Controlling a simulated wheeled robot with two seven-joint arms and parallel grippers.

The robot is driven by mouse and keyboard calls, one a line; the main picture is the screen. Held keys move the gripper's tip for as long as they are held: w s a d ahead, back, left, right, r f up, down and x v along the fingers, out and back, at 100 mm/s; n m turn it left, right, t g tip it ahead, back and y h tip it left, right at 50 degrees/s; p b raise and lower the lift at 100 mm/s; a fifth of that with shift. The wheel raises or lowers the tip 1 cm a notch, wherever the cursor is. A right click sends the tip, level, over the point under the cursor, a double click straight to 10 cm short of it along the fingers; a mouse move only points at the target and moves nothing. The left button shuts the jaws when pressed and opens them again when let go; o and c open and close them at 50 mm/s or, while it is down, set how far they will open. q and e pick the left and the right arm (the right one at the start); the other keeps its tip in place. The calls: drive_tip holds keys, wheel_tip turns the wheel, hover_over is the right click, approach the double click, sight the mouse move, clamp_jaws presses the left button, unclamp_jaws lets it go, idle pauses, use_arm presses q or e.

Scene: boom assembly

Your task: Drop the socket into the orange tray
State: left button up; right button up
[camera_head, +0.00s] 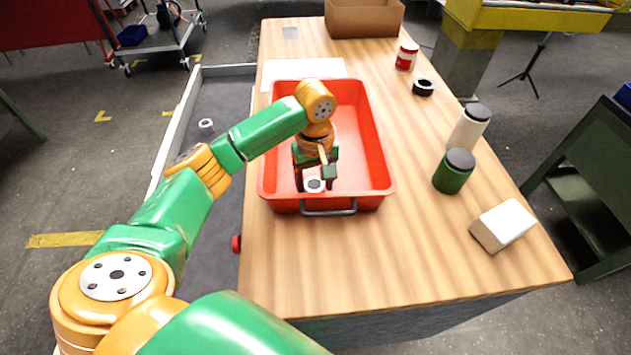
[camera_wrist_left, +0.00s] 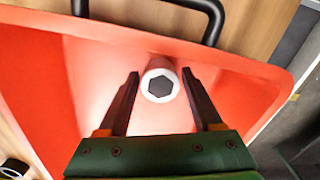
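The orange tray (camera_head: 376,165) looks red-orange and stands on the wooden table with its black handle toward me. A short whitish socket (camera_head: 314,185) with a dark hexagonal hole is inside the tray near its handle end. In the left wrist view the socket (camera_wrist_left: 160,84) is between and just beyond my fingertips, with a small gap on each side. My left gripper (camera_head: 315,180) points down into the tray, fingers apart. It also shows in the left wrist view (camera_wrist_left: 160,73). Whether the socket rests fully on the tray floor is hard to tell. My right gripper is out of view.
A second small grey cylinder (camera_head: 206,125) lies in the grey trough left of the table. To the tray's right stand a green jar (camera_head: 454,171), a white bottle (camera_head: 469,127), a white block (camera_head: 502,225), a black ring (camera_head: 423,88) and a red-white can (camera_head: 406,56). A cardboard box (camera_head: 363,18) is behind.

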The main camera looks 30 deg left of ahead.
sight(316, 186)
use_arm(q)
drive_tip(key=shift+o, duration=0.9)
drive_tip(key=shift+d, duration=0.15)
drive_tip(key=shift+r, duration=0.1)
wheel_tip(316, 186, up, 13)
